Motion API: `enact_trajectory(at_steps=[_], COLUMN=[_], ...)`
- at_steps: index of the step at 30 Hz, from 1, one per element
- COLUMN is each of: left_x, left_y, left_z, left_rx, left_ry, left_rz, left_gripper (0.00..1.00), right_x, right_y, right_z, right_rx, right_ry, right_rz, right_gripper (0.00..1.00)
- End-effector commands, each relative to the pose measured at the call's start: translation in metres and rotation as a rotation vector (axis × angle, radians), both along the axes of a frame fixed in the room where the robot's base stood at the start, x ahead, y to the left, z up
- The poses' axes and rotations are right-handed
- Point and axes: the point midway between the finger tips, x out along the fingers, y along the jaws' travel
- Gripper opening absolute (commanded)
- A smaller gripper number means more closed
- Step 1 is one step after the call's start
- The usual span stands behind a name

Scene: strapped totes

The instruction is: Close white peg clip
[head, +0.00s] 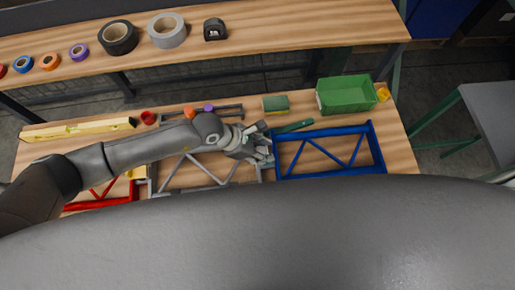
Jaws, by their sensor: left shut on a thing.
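My left gripper (264,146) is over the workbench, between the grey frame and the blue frame. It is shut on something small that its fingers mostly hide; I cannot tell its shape. I cannot make out a white peg clip clearly anywhere; it may be hidden at the fingers. The blue frame (325,132) lies just right of the gripper. The grey frame (165,172) lies to the left, partly under my left arm. My right gripper is not in view.
A dark green bar (293,127) lies close beside the gripper. A green bin (346,104), a green-yellow block (276,104) and a yellow level (80,129) are along the bench's back. A red frame (118,197) is at left. Tape rolls (118,38) stand on the shelf behind.

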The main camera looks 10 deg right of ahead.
Motion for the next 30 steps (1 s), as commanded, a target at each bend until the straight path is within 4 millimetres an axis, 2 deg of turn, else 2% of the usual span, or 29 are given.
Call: enact_trajectory(at_steps=[11,21,30], left_x=[0.001,0.001,0.001], left_y=[-0.023,-0.035,-0.04], left_z=[-0.009,-0.026,-0.035], left_rx=[0.347,0.661,0.857], left_ry=[-0.007,-0.007,-0.005], left_rz=[-0.002,0.001,0.004], left_gripper=[0.12,0.12,0.12], right_x=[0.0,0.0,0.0], right_y=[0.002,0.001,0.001], right_z=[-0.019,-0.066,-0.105], right_rx=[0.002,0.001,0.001], right_ry=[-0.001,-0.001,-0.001], right_rz=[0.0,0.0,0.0], right_gripper=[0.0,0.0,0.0])
